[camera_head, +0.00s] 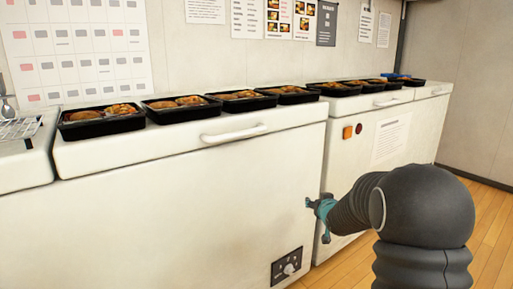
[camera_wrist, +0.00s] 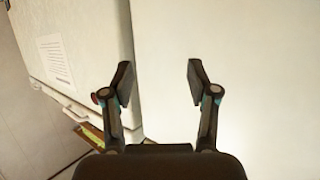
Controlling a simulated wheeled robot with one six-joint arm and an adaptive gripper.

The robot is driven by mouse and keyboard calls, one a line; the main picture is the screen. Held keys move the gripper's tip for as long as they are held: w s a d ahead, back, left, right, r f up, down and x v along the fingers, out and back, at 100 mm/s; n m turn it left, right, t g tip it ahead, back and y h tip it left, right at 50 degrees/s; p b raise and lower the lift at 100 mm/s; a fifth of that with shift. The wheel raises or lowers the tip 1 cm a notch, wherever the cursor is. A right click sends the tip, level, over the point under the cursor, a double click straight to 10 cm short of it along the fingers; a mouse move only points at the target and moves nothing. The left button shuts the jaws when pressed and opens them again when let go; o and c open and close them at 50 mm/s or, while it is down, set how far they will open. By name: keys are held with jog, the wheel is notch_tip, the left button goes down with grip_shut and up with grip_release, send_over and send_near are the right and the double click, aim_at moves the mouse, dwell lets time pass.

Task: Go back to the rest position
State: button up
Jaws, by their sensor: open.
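My gripper (camera_head: 318,216) is at the end of my dark arm in the head view, in front of the white freezers and below their tops. In the wrist view my gripper (camera_wrist: 160,84) shows two fingers spread apart with nothing between them. No object is held. The head view does not show clearly how far the fingers are from the freezer front.
Several black bento trays (camera_head: 102,127) with food stand in a row on the white chest freezer (camera_head: 150,200) and the farther freezer (camera_head: 385,140). A wire rack (camera_head: 20,128) is at far left. Wooden floor (camera_head: 490,215) is free at right.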

jog(key=s+r+g+h+p, duration=0.1)
jog(key=s+r+g+p, duration=0.1)
jog(key=s+r, duration=0.8)
jog(key=s+a+g+p, duration=0.1)
jog(key=s+a+g, duration=0.1)
jog(key=s, duration=1.6)
jog(key=s+a+g+p, duration=0.2)
jog(key=s+a+g, duration=0.1)
jog(key=s, duration=1.6)
jog(key=shift+a+r+g+y, duration=0.15)
jog(key=shift+r+g+y, duration=0.2)
jog(key=shift+g, duration=0.35)
